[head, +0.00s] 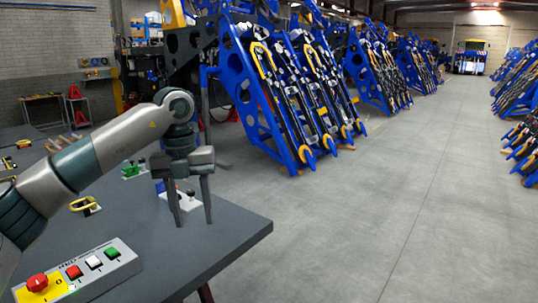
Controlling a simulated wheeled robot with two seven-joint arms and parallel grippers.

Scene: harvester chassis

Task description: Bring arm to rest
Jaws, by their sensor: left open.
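My left arm (110,150) comes in from the left, raised at its elbow, over a dark grey table (190,245). My left gripper (193,223) points down over the right part of the table, near its right edge. Its two fingers are apart, with nothing between them. Whether the fingertips touch the table is hard to tell. A small white-based thing (187,203) shows on the table behind the fingers, partly hidden by them. My right gripper is not in view.
A control box (80,272) with a red knob and several buttons lies at the table's front left. A yellow-black item (85,205) and a green item (131,169) lie on the table. Blue frames (290,100) stand behind. The concrete floor (400,210) to the right is clear.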

